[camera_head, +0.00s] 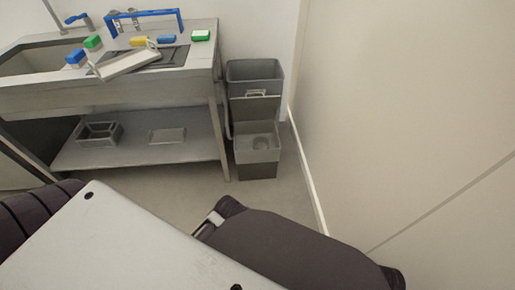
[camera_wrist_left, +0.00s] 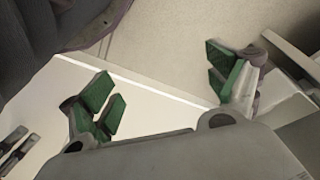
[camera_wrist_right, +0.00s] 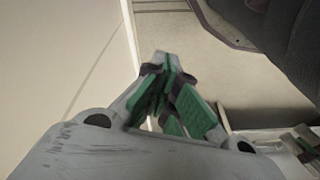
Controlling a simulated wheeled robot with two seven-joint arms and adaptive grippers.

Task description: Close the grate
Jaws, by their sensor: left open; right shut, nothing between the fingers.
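I see nothing that I can name for certain as the grate. In the head view a pale rectangular piece (camera_head: 125,62) lies tilted on the counter. It rests over a dark flat panel (camera_head: 172,57) beside the sink; whether either is the grate I cannot tell. My left gripper (camera_wrist_left: 163,90) is open and empty, its green-padded fingers wide apart. My right gripper (camera_wrist_right: 168,92) is shut with nothing between its green pads. Neither gripper's fingers show in the head view, and neither is seen touching anything.
A steel counter (camera_head: 60,98) with a lower shelf (camera_head: 110,153) stands at left, holding green, blue and yellow items. Two stacked grey bins (camera_head: 257,142) stand right of it. A bare wall (camera_head: 410,100) closes the right side. Some floor is clear before the shelf.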

